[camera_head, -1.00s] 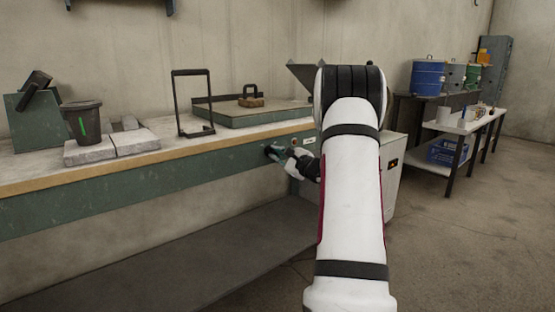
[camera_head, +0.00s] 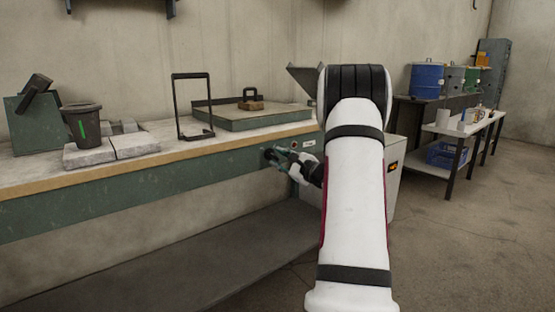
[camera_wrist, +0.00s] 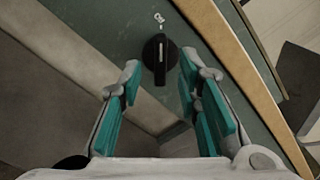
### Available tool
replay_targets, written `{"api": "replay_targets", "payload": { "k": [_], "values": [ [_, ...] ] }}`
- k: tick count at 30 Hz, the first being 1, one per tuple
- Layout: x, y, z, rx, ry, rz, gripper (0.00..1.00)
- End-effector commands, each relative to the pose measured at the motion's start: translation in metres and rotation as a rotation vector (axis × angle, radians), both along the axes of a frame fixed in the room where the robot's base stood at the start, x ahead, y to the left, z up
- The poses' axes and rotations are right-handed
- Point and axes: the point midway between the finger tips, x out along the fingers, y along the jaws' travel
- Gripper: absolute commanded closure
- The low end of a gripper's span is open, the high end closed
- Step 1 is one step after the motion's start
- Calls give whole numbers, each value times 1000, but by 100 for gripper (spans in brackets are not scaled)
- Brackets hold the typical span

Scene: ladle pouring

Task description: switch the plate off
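The plate (camera_head: 245,120) is a wide, flat green slab with a raised back edge on the bench top. A black rotary knob (camera_wrist: 160,58) sits on the bench's green front panel below it. In the wrist view its bar runs up and down the picture, with a small pale symbol above it. The knob also shows in the head view (camera_head: 268,154). My gripper (camera_wrist: 159,66) is open, with teal fingers on either side of the knob and visible gaps between. In the head view my gripper (camera_head: 284,156) is at the panel, just right of the knob.
A black frame (camera_head: 192,105) and a brown block with a handle (camera_head: 251,104) stand at and on the plate. A dark bucket (camera_head: 83,122) and grey slabs (camera_head: 137,144) are at the left. A white side table (camera_head: 462,126) stands at the right. Floor there is clear.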

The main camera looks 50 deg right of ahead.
Motion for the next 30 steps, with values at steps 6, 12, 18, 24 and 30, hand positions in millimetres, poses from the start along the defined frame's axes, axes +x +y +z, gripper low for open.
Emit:
{"api": "replay_targets", "payload": {
  "k": [6, 12, 18, 24, 30],
  "values": [
    [-45, 10, 0, 1, 0, -4, 69],
    [-79, 18, 0, 0, 1, -3, 69],
    [-96, 23, 0, -1, 1, -1, 69],
    [-99, 24, 0, -1, 1, 1, 69],
    [-98, 24, 0, -1, 2, 0, 69]
  ]
}}
